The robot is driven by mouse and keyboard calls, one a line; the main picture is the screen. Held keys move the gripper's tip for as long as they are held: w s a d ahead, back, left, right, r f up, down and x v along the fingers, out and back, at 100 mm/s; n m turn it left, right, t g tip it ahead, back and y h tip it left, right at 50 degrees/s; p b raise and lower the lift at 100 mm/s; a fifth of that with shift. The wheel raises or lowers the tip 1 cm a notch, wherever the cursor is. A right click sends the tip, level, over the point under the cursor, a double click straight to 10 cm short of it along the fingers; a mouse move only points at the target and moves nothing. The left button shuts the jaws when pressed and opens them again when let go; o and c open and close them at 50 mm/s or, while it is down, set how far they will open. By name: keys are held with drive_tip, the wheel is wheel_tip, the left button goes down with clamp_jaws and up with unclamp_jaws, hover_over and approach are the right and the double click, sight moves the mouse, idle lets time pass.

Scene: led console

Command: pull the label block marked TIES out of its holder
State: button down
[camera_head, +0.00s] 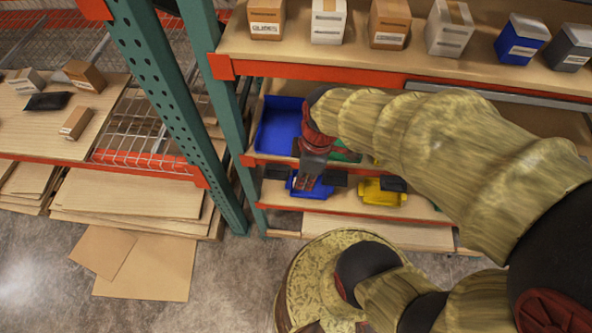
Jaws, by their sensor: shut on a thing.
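My gripper (309,178) points down at the front of the lower shelf, over a small blue bin (296,187). It is shut on a small block, mostly hidden between the fingers. Black holder-like pieces show on the left (276,172) and right (337,178) of the fingers. I cannot read TIES on anything here, and cannot tell whether the held block is still inside its holder.
A larger blue bin (279,128) stands on the shelf above, left of my arm. A yellow bin (380,192) with a black piece (394,184) sits to the right. Boxes line the top shelf (300,52). A green post (222,130) stands left.

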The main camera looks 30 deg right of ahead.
drive_tip(key=shift+s+r, duration=0.3)
drive_tip(key=shift+r, duration=0.1)
drive_tip(key=shift+r+p, duration=1.55)
drive_tip(key=shift+r, duration=0.2)
drive_tip(key=shift+f, duration=0.1)
